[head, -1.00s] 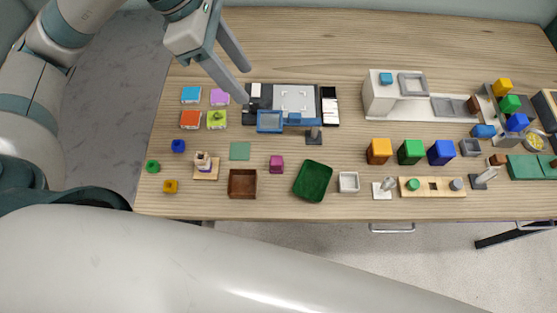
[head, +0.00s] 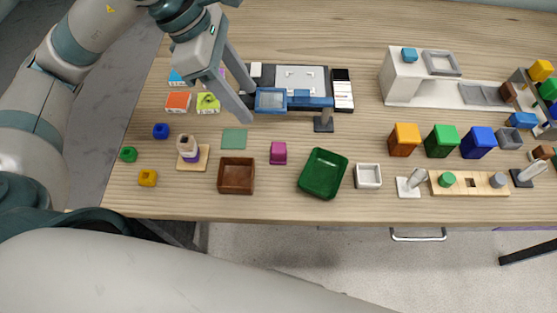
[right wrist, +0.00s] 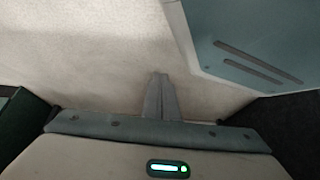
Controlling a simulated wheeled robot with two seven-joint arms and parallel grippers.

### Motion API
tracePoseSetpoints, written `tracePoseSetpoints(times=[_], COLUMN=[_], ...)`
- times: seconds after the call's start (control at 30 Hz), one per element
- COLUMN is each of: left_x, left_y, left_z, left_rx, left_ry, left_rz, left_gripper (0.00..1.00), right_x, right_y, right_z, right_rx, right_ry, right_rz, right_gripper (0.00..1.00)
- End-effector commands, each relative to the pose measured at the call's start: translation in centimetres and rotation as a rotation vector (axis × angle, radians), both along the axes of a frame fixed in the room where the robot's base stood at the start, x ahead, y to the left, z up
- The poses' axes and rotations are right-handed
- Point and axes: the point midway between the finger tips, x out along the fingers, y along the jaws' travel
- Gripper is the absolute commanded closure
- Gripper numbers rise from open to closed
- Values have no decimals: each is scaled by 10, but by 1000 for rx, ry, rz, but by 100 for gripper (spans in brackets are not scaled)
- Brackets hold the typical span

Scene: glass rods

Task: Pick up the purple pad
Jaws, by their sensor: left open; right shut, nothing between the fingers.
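The purple pad (head: 222,71) is mostly hidden behind my left gripper in the head view; only a sliver of it shows. It belongs to a block of four coloured pads, with an orange pad (head: 177,102), a lime green pad (head: 207,106) and a partly hidden blue one. My left gripper (head: 248,105) is open and empty. Its fingers point down and right across the pads, with the tips beside the blue-framed tray; their height above the table is hard to tell. My right gripper (right wrist: 160,78) shows only in the right wrist view, shut and empty, over a plain pale surface.
A green square (head: 234,139), a brown box (head: 236,176) and a green tray (head: 323,173) lie nearer the front edge.

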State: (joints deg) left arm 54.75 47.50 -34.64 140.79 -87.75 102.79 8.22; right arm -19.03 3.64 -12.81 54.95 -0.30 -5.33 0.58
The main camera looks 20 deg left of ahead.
Motion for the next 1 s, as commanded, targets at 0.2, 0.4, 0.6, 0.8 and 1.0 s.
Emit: tracePoseSetpoints(times=[0.2,0.4,0.6,0.8,1.0], left_x=[0,0,0,2,6], left_y=[0,0,-3,-13,-26], left_z=[-3,-3,-11,-35,-68], left_rx=[0,0,0,0,-1], left_ry=[0,0,4,7,6], left_rz=[0,0,-1,-2,0], left_gripper=[52,52,52,52,52], right_x=[3,3,-2,-17,-39], right_y=[2,2,0,-7,-15], right_z=[-1,-1,-2,-6,-10], right_rx=[3,3,-1,-14,-29], right_ry=[-10,-9,5,44,98], right_rz=[0,0,0,0,-1], right_gripper=[100,100,100,100,100])
